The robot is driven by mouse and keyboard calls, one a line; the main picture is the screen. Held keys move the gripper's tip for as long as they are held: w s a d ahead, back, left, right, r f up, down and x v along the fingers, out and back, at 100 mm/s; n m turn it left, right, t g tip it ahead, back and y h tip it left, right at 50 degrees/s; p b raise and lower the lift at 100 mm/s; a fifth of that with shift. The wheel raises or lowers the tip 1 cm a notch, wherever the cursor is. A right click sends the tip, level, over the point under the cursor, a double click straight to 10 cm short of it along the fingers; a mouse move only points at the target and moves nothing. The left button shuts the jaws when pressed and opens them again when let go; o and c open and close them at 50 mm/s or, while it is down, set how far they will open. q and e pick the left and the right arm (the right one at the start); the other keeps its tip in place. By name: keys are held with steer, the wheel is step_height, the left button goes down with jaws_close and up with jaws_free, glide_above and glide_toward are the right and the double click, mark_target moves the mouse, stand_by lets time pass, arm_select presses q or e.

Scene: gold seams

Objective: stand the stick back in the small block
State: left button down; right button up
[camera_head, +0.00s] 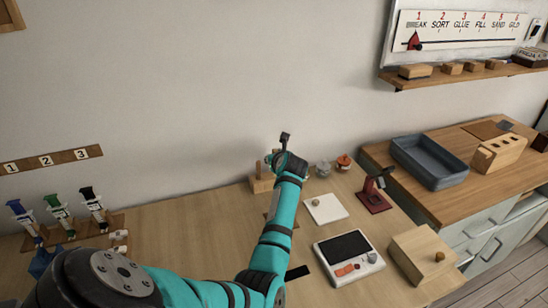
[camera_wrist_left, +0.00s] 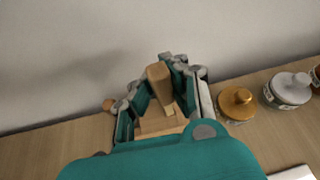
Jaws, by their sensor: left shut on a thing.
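My left gripper (camera_head: 277,157) reaches over the back of the table, near the wall. In the left wrist view its fingers (camera_wrist_left: 163,92) are shut on a light wooden stick (camera_wrist_left: 158,74), which stands roughly upright between them. The small wooden block (camera_wrist_left: 160,126) lies below the stick. In the head view the block (camera_head: 262,185) shows just left of my gripper, with a short peg at its left. I cannot tell whether the stick's lower end is in the block or above it. My right gripper is not in view.
Lidded jars (camera_head: 323,168) stand right of my gripper, one with an orange lid (camera_wrist_left: 237,101). A white tile (camera_head: 326,208), a scale (camera_head: 348,256), a dark red stand (camera_head: 373,196) and a wooden box (camera_head: 424,254) are further right. A rack of syringes (camera_head: 75,232) is at the left.

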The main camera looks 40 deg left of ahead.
arm_select(q)
steer(key=shift+f+b, duration=0.6)
steer(key=shift+f, duration=0.35)
stand_by(0.4)
steer(key=c, duration=1.4)
jaws_free()
steer(key=shift+o, duration=0.2)
steer(key=shift+r, duration=0.1)
steer(key=shift+s+d+r+p, duration=0.2)
steer(key=shift+d+r+p, duration=0.15)
steer(key=shift+p, duration=0.25)
steer(key=shift+p+v, duration=1.5)
steer(key=shift+v, duration=0.45)
steer(key=shift+d+f, duration=0.1)
